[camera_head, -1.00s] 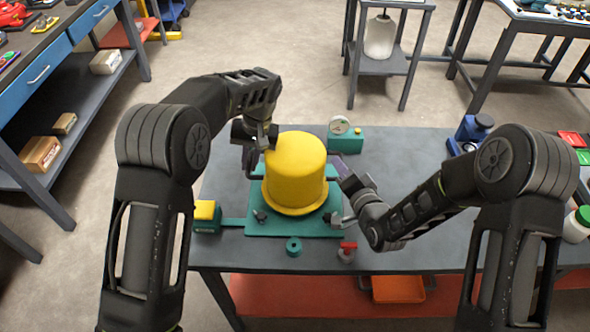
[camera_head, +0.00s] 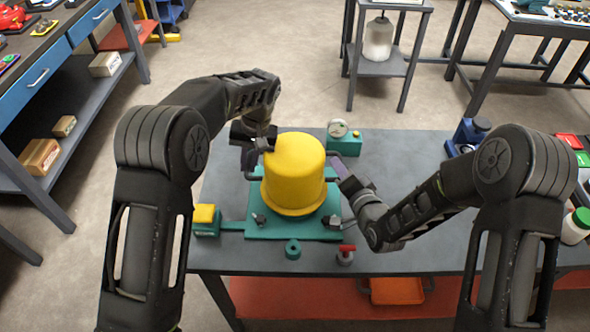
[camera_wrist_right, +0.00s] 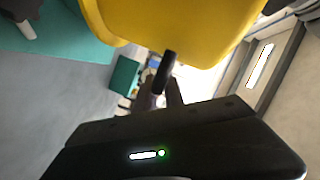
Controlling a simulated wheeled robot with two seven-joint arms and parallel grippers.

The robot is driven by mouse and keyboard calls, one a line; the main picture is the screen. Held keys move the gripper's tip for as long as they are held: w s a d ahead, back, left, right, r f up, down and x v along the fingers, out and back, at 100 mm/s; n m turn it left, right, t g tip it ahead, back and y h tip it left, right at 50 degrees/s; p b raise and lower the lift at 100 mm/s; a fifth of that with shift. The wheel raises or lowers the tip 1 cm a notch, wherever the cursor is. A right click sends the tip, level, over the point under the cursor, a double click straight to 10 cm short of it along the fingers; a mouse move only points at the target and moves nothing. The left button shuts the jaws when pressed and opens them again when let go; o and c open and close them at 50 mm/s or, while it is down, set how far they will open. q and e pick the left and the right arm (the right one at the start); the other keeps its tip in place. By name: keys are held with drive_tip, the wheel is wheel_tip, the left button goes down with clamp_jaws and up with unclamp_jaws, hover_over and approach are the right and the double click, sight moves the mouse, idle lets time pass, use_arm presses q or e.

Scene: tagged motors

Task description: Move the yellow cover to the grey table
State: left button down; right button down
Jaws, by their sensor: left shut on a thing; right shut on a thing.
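The yellow cover (camera_head: 293,172), a domed pot shape with a flared rim, stands upright over a teal base plate (camera_head: 318,231) on the near workbench. I cannot tell whether its rim touches the plate. My left gripper (camera_head: 248,160) is shut on the cover's left side, on what looks like a dark handle. My right gripper (camera_head: 340,170) is shut on its right side. In the right wrist view the cover (camera_wrist_right: 190,25) fills the top, with a black handle (camera_wrist_right: 165,72) at my right fingers. Several grey-topped tables are in view, including the workbench (camera_head: 400,165) and a small stand (camera_head: 392,66) behind.
A teal box with a round dial (camera_head: 345,140) stands behind the cover. A yellow-topped teal block (camera_head: 205,218), a teal ring (camera_head: 293,249) and a red-knobbed part (camera_head: 346,253) lie around the plate. Blue parts (camera_head: 470,135) stand right. Floor separates the workbench from the stand.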

use_arm(q)
drive_tip(key=shift+r+p, duration=0.5)
drive_tip(key=shift+r, duration=0.15)
use_arm(e)
drive_tip(key=shift+r, duration=0.65)
drive_tip(key=shift+f, duration=0.1)
